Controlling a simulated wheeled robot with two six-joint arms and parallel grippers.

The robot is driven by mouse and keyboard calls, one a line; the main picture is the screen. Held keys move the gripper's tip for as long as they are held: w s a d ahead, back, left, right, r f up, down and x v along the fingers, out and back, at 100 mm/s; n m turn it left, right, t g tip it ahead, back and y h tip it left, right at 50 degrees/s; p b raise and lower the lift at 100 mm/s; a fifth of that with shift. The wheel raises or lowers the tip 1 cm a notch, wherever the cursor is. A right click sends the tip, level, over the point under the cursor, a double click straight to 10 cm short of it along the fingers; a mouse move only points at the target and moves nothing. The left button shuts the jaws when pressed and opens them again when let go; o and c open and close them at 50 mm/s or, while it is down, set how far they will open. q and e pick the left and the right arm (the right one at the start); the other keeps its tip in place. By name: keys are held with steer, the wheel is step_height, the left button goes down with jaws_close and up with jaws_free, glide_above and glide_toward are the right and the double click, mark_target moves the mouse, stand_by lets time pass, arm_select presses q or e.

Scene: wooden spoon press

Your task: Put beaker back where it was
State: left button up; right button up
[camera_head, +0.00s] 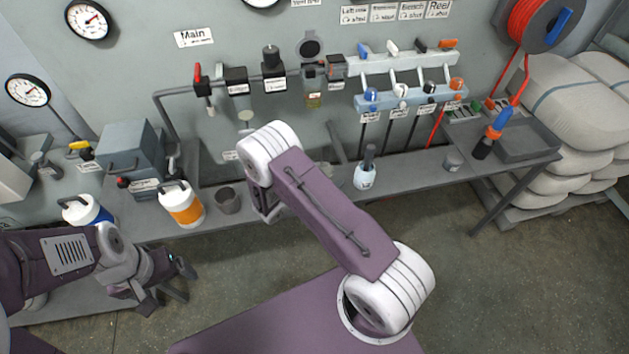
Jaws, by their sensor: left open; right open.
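A small grey cup (227,201), which looks like the beaker, stands upright on the bench, right of the orange-and-white jug. A second, smaller grey cup (453,160) stands further right on the bench; I cannot tell for certain which of the two is the beaker. My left gripper (168,294) is open and empty at the lower left, in front of the bench and apart from both cups. My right arm folds across the middle close to the first cup, and its gripper is hidden behind the arm.
An orange-and-white jug (181,206) and a blue-and-white jug (87,211) stand left on the bench. A white bottle with a dark top (365,172) stands mid-bench. A grey tray (526,141) lies at the right end. Valves and gauges line the wall behind.

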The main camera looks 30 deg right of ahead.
steer(key=v, duration=1)
steer(key=shift+s+a+r, duration=0.15)
steer(key=shift+s+a, duration=0.05)
steer(key=shift+a, duration=0.1)
